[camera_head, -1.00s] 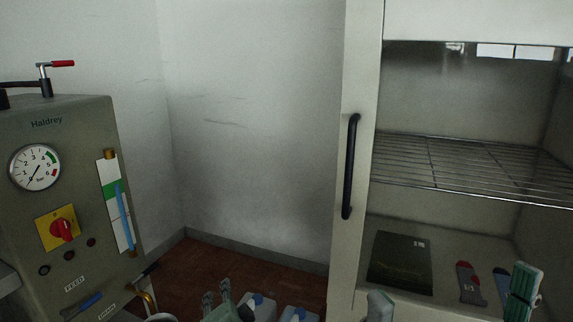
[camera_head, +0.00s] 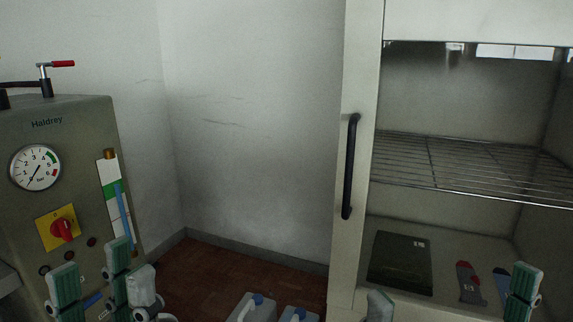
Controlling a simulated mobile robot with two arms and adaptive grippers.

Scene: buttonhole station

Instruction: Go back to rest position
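My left gripper (camera_head: 112,275) is at the lower left, in front of the olive Haldrey machine (camera_head: 75,135). Its green ribbed fingers point up and stand apart, with nothing seen between them. They cover part of the machine's lower front. My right gripper (camera_head: 450,298) is at the bottom right, in front of the open cabinet (camera_head: 362,60). Its fingers are spread wide, with a grey one on the left and green ribbed ones on the right. Nothing is held between them. The lower parts of both grippers are cut off by the frame.
The cabinet has a wire shelf (camera_head: 440,165) and a black handle (camera_head: 350,165). On its floor lie a dark flat packet (camera_head: 400,262) and a grey, red-ended item (camera_head: 468,282). Canisters with blue caps (camera_head: 245,308) stand on the brown floor (camera_head: 205,272). The wall area between is clear.

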